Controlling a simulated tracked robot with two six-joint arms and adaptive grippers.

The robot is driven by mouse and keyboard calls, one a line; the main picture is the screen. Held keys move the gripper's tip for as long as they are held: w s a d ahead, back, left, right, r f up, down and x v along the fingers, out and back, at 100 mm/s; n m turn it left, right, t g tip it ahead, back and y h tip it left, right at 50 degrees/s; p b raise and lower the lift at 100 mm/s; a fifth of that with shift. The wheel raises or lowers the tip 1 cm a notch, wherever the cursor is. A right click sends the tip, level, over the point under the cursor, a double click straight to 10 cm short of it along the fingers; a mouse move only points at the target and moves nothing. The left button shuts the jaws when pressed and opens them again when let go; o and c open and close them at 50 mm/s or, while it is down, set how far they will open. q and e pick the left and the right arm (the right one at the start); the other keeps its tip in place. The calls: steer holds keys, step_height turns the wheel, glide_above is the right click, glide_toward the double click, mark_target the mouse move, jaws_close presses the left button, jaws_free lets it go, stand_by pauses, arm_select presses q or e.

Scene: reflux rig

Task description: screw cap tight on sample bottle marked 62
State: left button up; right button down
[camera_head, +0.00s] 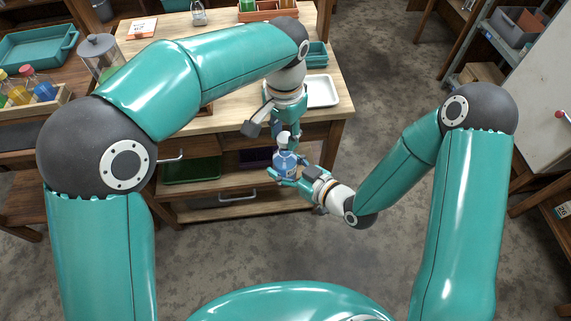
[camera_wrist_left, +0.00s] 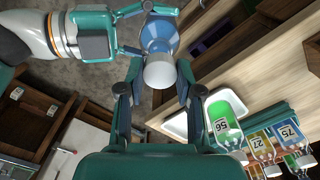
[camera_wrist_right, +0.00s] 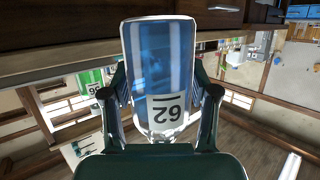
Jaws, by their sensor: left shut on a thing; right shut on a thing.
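The sample bottle (camera_head: 285,160) holds blue liquid, and its label reads 62 in the right wrist view (camera_wrist_right: 165,110). My right gripper (camera_head: 288,175) is shut around its body and holds it in the air in front of the workbench. A pale cap (camera_wrist_left: 160,70) sits over the bottle's top in the left wrist view, in line with the bottle (camera_wrist_left: 158,34). My left gripper (camera_wrist_left: 160,78) is above, its fingers shut on the cap's sides. The thread is hidden, so I cannot tell how tight the cap is.
The wooden workbench (camera_head: 335,85) stands just behind the bottle, with a white tray (camera_head: 321,91) on it. Bottles marked 56 (camera_wrist_left: 222,122), 27 and 75 show in the left wrist view. A teal tray (camera_head: 40,45) is far left. Floor (camera_head: 270,250) in front is clear.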

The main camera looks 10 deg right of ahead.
mark_target(285, 163)
arm_select(q)
steer(key=shift+r, duration=0.1)
stand_by(0.6)
steer(key=shift+f, duration=0.9)
steer(key=shift+f, duration=0.6)
